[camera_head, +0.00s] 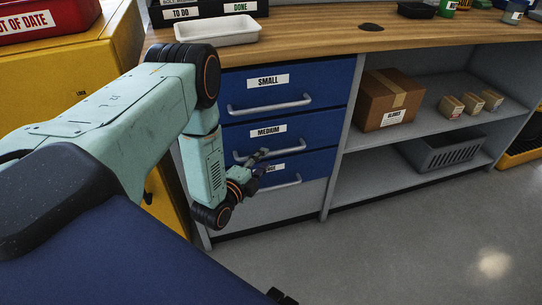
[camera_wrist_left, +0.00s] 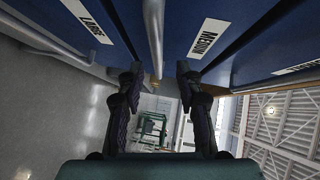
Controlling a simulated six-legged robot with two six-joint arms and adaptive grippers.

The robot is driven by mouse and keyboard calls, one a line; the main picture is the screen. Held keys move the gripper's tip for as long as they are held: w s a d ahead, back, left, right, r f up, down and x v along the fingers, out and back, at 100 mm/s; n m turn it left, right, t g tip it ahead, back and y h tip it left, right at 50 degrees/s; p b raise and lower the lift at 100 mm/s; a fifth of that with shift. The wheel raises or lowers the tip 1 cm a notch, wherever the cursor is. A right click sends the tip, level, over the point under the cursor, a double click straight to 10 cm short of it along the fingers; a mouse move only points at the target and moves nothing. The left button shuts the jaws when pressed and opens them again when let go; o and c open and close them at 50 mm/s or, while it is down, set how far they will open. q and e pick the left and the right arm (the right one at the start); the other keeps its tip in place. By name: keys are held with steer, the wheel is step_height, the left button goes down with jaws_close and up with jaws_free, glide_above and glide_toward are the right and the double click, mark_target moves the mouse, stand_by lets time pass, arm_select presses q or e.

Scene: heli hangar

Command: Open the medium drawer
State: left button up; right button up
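The blue medium drawer (camera_head: 300,133) is shut, in the middle of a stack between the small drawer (camera_head: 325,78) and the large drawer (camera_head: 315,165). Its label (camera_wrist_left: 209,37) shows in the left wrist view. Its grey bar handle (camera_head: 293,147) is partly hidden by my left gripper (camera_head: 262,161) in the head view. In the left wrist view, my left gripper (camera_wrist_left: 158,75) is open, with one finger on each side of the handle (camera_wrist_left: 153,30) and gaps visible beside it. I cannot tell whether either finger touches it. My right gripper is not in view.
A wooden worktop (camera_head: 320,38) with a white tray (camera_head: 217,30) is above the drawers. Right of them, open shelves hold a cardboard box (camera_head: 386,98), small boxes and a grey basket (camera_head: 445,150). A yellow cabinet (camera_head: 60,75) stands left. The floor (camera_head: 400,240) in front is clear.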

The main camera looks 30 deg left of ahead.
mark_target(269, 155)
arm_select(q)
steer(key=shift+w+a+f+b, duration=0.15)
steer(key=shift+w+b, duration=0.2)
steer(key=shift+w, duration=0.5)
steer(key=shift+w+d+f+b, duration=0.1)
steer(key=shift+w+f+b, duration=0.15)
steer(key=shift+w, duration=0.65)
steer(key=shift+w+a+f+b, duration=0.1)
steer(key=shift+w+b, duration=0.3)
steer(key=shift+w, duration=0.45)
steer(key=shift+c, duration=0.4)
jaws_close()
